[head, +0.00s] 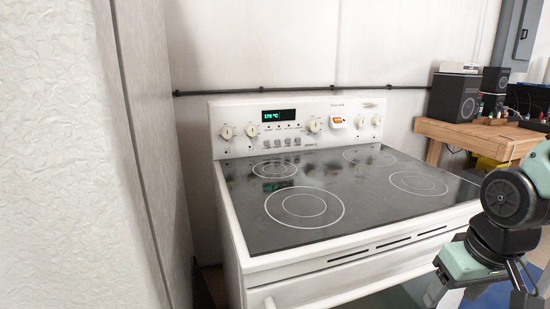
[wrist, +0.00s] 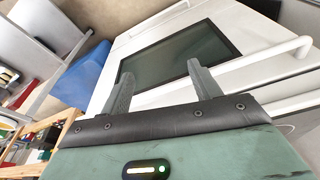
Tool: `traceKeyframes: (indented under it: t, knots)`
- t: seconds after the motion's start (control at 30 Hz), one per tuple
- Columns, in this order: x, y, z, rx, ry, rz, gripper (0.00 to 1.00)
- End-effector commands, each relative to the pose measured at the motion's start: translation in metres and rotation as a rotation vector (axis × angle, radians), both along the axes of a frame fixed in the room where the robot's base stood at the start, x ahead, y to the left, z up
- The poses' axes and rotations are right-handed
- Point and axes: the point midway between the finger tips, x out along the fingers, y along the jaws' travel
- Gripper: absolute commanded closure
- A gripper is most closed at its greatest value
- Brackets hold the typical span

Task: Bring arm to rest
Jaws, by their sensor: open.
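My gripper (wrist: 160,85) shows in the wrist view with its two dark fingers spread apart and nothing between them. Beyond the fingers is the white front of the stove, with a dark oven window (wrist: 180,55) and a white bar handle (wrist: 265,62). The wrist view is tilted. In the head view, part of my arm is at the lower right, in front of the stove's right side; the fingertips cannot be made out there.
The white stove (head: 262,262) has a black glass top with nothing on it. A pale wall panel (head: 140,150) stands close on the left. A wooden table (head: 460,133) with black speakers (head: 455,97) is at the right. A blue surface (wrist: 80,75) shows in the wrist view.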

Motion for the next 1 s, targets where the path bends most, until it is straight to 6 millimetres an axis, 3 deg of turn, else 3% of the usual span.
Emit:
traceKeyframes:
  t: [0.03,0.2,0.5,0.8,1.0]
  knots:
    - [-0.005,0.016,-0.014,0.003,0.01,0.048,0.37]
    - [-0.026,0.061,-0.03,0.006,0.051,0.186,0.37]
    - [-0.075,0.12,-0.055,-0.008,0.118,0.412,0.37]
    - [-0.125,0.155,-0.076,-0.036,0.174,0.599,0.37]
    - [-0.124,0.154,-0.047,-0.035,0.175,0.593,0.37]
